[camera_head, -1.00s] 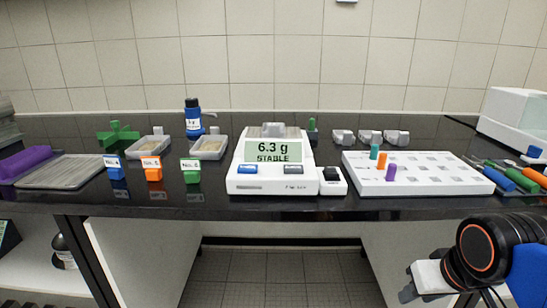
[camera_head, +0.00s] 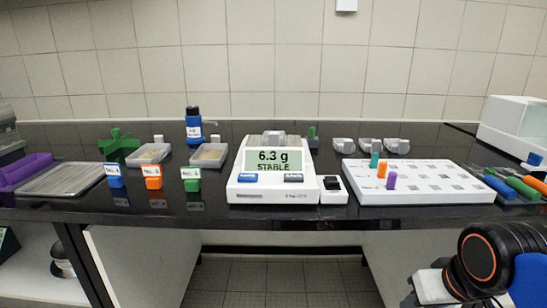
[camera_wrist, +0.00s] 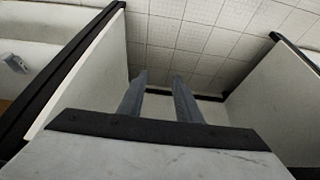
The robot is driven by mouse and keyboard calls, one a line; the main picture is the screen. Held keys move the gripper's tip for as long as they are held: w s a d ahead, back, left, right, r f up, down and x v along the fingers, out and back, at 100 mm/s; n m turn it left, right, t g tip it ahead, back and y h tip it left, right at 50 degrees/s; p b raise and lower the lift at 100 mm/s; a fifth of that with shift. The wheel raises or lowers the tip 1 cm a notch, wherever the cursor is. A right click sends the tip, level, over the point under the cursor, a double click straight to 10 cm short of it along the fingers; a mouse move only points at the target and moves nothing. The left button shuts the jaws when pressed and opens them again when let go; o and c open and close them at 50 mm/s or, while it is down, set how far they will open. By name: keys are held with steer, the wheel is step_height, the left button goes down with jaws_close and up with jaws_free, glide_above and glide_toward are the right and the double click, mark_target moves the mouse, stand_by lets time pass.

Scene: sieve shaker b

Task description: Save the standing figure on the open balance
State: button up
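The open balance (camera_head: 272,193) stands on the black bench in the middle of the head view. Its display (camera_head: 273,161) reads 6.3 g with STABLE below. A blue button (camera_head: 247,178) and a dark grey button (camera_head: 293,178) sit under the display. A light grey item (camera_head: 273,138) is on or behind its pan; the display partly hides it. My gripper (camera_wrist: 158,80) shows two fingers apart with nothing between them in the wrist view. It points at the floor below the bench front, away from the balance. In the head view my arm is at the lower right.
A small white box with a black top (camera_head: 333,190) stands right of the balance. A white board with coloured pegs (camera_head: 430,185) is further right. Blue, orange and green labelled blocks (camera_head: 153,178) and two trays (camera_head: 208,155) stand left. The bench's front edge lies between my arm and these.

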steer(key=shift+c, duration=0.3)
jaws_close()
stand_by(1.4)
